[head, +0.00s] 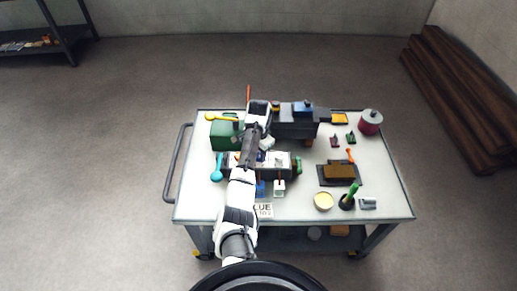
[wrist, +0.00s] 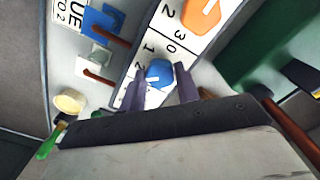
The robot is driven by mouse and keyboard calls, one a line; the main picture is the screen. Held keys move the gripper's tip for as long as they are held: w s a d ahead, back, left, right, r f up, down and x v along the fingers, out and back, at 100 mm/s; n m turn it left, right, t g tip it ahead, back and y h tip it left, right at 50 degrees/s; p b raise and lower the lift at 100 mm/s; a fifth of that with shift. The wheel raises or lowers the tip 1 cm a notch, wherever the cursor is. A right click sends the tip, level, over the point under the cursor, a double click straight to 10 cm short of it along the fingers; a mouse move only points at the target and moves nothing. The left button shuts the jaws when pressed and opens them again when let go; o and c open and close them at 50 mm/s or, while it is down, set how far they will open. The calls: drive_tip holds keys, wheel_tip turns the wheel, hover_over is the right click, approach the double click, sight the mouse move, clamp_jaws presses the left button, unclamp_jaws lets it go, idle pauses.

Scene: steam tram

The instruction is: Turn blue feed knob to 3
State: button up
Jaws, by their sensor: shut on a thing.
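The blue knob (wrist: 160,73) sits on a white numbered panel (wrist: 126,88) in the wrist view. It has a white pointer line. The figures 0, 1 and 2 show around it; the rest of its scale is hidden by the fingers. I cannot tell exactly which figure the pointer meets. My gripper (wrist: 160,88) is shut on the blue knob, one finger on each side. An orange knob (wrist: 200,15) with a white line sits farther along the same panel. In the head view my gripper (head: 264,142) is over the panel unit and my arm hides the blue knob.
A green box (head: 225,133) and a dark engine model (head: 294,122) stand behind the unit. A cyan-handled tool (head: 216,168) lies left. Blue and white blocks with brown rods, plus a lettered card (head: 264,211), lie in front. The cart's front right holds a cream pot (head: 324,201).

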drive_tip(key=n+p, duration=0.2)
drive_tip(key=n, duration=0.3)
drive_tip(key=shift+n, duration=0.3)
drive_tip(key=n+p, duration=0.1)
drive_tip(key=n, duration=0.3)
drive_tip(key=shift+d+n, duration=0.1)
drive_tip(key=shift+n, duration=0.3)
drive_tip(key=o, duration=1)
drive_tip(key=shift+c, duration=0.2)
drive_tip(key=shift+r, duration=0.15)
